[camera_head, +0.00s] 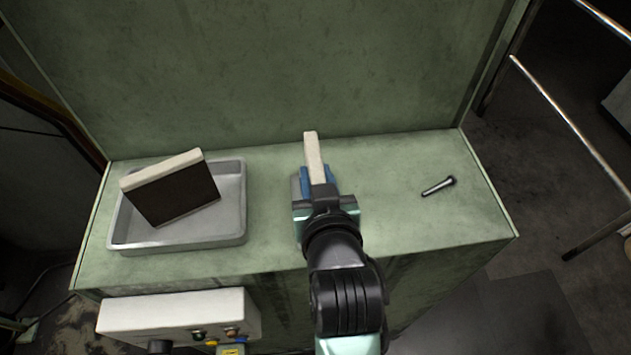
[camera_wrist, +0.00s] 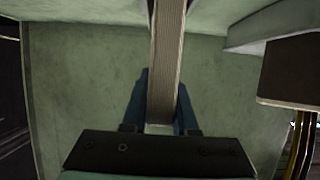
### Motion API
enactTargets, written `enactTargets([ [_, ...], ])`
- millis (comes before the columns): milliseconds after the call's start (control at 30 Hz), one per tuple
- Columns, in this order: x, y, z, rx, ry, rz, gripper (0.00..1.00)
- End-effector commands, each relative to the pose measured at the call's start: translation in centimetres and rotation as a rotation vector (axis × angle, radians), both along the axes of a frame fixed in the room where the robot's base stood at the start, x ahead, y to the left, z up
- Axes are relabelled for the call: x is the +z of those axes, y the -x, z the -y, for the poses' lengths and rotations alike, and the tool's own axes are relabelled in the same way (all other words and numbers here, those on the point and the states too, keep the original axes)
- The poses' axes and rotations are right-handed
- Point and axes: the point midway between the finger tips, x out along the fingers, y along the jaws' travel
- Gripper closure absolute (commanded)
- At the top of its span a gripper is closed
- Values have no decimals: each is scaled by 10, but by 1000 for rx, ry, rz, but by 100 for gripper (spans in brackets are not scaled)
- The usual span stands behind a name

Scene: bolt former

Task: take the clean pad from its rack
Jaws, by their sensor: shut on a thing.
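My gripper (camera_head: 318,180) is over the middle of the green bench top, its blue fingers shut on a pale, upright pad (camera_head: 313,150). In the wrist view my gripper (camera_wrist: 162,105) has one finger on each side of the pad (camera_wrist: 167,55), whose ribbed, brownish-grey edge faces the camera. A small grey edge (camera_head: 296,188) shows to the left of the fingers and may be part of the rack. My gripper and arm hide the rest there, so I cannot tell whether the pad touches a rack.
A grey metal tray (camera_head: 236,200) at the left holds a tilted, dark-faced pad (camera_head: 175,195) with a cream top. A bolt (camera_head: 438,186) lies at the right. A green wall (camera_head: 270,70) rises behind. A white control box (camera_head: 180,312) is at the front left.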

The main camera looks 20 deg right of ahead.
Motion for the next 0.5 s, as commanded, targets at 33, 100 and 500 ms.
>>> enactTargets([
  [33, -1, 0, 0, 0, 0, -1, 100],
  [100, 1, 0, 0, 0, 0, -1, 100],
  [500, 64, -1, 0, 0, 3, 8, 100],
])
